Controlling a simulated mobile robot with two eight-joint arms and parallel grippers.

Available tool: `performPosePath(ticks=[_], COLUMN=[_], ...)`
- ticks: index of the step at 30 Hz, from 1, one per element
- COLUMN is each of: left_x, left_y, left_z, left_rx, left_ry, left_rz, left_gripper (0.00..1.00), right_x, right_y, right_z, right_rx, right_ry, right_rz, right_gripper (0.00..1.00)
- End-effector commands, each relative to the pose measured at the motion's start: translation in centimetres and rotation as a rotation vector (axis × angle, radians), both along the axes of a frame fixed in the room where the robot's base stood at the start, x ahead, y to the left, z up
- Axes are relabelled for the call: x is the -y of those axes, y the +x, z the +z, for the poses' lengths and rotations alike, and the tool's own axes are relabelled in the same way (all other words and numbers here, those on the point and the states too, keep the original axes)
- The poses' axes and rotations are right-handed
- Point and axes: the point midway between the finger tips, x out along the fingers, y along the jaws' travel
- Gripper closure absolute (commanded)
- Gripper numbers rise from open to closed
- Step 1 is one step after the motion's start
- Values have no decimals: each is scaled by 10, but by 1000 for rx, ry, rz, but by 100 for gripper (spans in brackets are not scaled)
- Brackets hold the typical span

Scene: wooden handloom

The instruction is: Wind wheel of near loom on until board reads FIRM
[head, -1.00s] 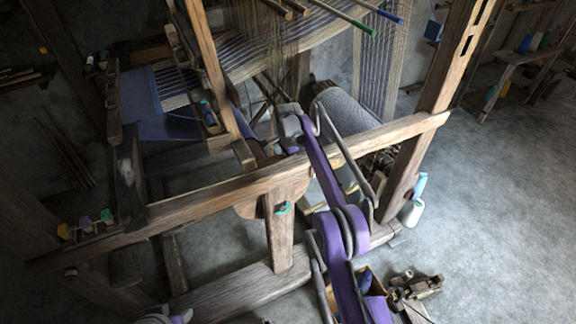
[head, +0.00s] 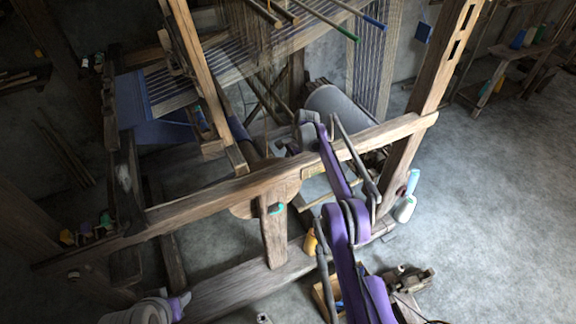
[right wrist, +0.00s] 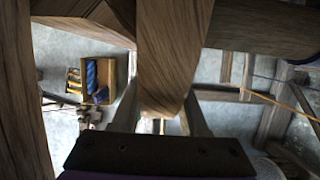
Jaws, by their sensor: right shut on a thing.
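The near loom (head: 200,200) is a dark wooden frame with striped cloth on it. Its wheel (head: 240,208) looks like a round wooden disc, mostly hidden behind the side rail and a post. My right gripper (head: 300,138) is beyond the rail, just above it, and its fingertips are hard to make out in the head view. In the right wrist view, its fingers (right wrist: 162,120) are shut on a wooden bar (right wrist: 172,60), which looks like a spoke of the wheel. I cannot find a readable board.
The long side rail (head: 210,195) runs under my right arm. A thick roller (head: 335,105) lies behind it. A white bottle (head: 405,209) stands by the right post (head: 440,70). A small crate (head: 325,297) is on the floor. Open floor (head: 490,220) lies at the right.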

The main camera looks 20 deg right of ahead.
Motion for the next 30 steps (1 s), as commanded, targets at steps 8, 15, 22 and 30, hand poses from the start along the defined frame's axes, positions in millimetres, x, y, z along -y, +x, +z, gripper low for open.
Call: performPosePath(ticks=[8,15,22,30], left_x=[0,0,0,0], left_y=[0,0,0,5], left_z=[-1,-1,1,14], left_rx=[0,0,0,9], left_ry=[0,0,0,0], left_rz=[0,0,0,0], left_gripper=[50,50,50,50], right_x=[1,1,3,17], right_y=[0,0,0,4], right_z=[0,0,5,52], right_rx=[1,1,1,3], right_ry=[-3,-3,-4,-3], right_rz=[0,0,-1,-2], right_gripper=[45,26,26,26])
